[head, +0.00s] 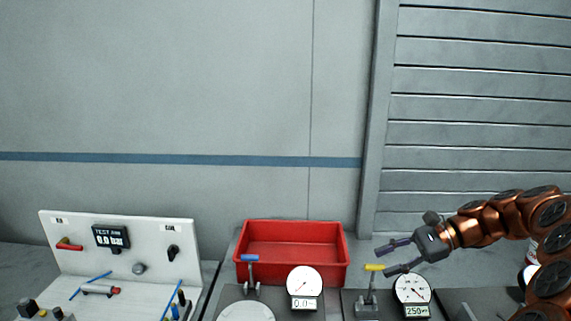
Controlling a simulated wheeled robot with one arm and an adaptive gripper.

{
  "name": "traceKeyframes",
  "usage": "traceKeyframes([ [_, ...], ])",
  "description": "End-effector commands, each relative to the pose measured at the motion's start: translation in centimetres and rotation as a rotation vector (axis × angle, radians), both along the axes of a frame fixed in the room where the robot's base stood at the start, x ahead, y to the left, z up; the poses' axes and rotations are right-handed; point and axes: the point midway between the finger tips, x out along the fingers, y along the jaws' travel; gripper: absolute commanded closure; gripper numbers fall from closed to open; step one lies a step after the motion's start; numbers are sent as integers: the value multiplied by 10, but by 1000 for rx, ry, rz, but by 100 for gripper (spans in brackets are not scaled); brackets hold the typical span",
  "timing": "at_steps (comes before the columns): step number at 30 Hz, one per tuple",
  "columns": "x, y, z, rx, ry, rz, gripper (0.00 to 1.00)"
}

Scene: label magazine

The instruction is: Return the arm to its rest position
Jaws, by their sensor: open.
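My arm reaches in from the right edge in the head view. My gripper (388,259) is open, with its two dark fingers pointing left and apart. Nothing shows between the fingers. It is in front of the wall, just right of the red bin and above the yellow-handled lever (373,268). The lower fingertip overlaps the area by the yellow handle in the picture; I cannot tell whether they touch.
A red bin (341,276) stands at the back. A blue-handled lever (250,258) and a round gauge (304,280) are in front of it. Another gauge (412,290) sits below my gripper. A white test panel (75,225) stands left. The wall area above is clear.

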Motion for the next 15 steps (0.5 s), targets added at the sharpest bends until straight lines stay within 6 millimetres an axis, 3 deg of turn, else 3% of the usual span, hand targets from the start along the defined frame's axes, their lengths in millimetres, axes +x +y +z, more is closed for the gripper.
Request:
traceKeyframes([
  [1,-10,18,5,-23,-20,49,58],
  [6,-45,63,12,-120,-96,195,58],
  [15,-118,115,8,-302,-226,450,58],
])
